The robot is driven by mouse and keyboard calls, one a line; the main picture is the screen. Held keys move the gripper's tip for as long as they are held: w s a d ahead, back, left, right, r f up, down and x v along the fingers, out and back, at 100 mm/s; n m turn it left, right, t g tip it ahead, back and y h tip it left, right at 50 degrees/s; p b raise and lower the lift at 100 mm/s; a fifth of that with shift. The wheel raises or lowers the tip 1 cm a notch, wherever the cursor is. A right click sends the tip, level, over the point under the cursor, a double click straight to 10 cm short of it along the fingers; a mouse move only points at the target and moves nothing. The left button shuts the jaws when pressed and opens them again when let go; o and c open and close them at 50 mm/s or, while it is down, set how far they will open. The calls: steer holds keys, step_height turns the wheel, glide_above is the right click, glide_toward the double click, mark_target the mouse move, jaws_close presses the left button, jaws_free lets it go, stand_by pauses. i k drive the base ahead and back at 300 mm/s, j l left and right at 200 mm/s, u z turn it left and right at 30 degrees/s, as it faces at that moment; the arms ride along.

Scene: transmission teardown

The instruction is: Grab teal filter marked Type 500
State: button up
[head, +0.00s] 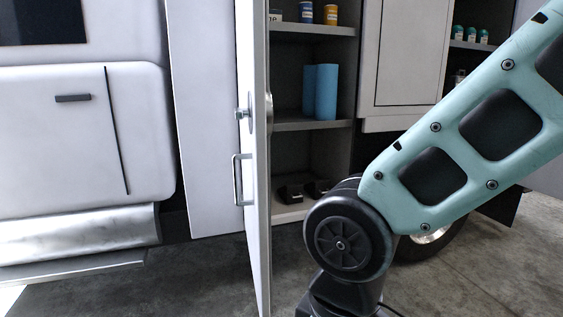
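Several small teal cans, possibly filters, stand in a row on an upper shelf at the far right, and one of them is in the middle of the row (470,35). Their markings are too small to read, so I cannot tell which is Type 500. Another small can with a pale label (275,15) stands on the top shelf of the open cabinet, partly hidden by the door. My teal arm crosses the right side of the view. My gripper is out of view.
A white cabinet door (252,160) stands open, edge towards me. In the cabinet are a blue can (306,12), a yellow can (331,14), two blue rolls (325,92) and dark objects below (290,193). A closed white cabinet (405,55) stands right of it. Floor at lower left is clear.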

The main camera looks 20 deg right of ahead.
mark_target(456, 30)
steer(key=l, duration=2.8)
steer(key=i+l, duration=0.1)
steer(key=l, duration=2.75)
steer(key=i+l, duration=0.1)
steer(key=l, duration=0.75)
steer(key=i+l, duration=0.15)
steer(key=l, duration=0.25)
steer(key=i+l, duration=0.1)
steer(key=l, duration=0.35)
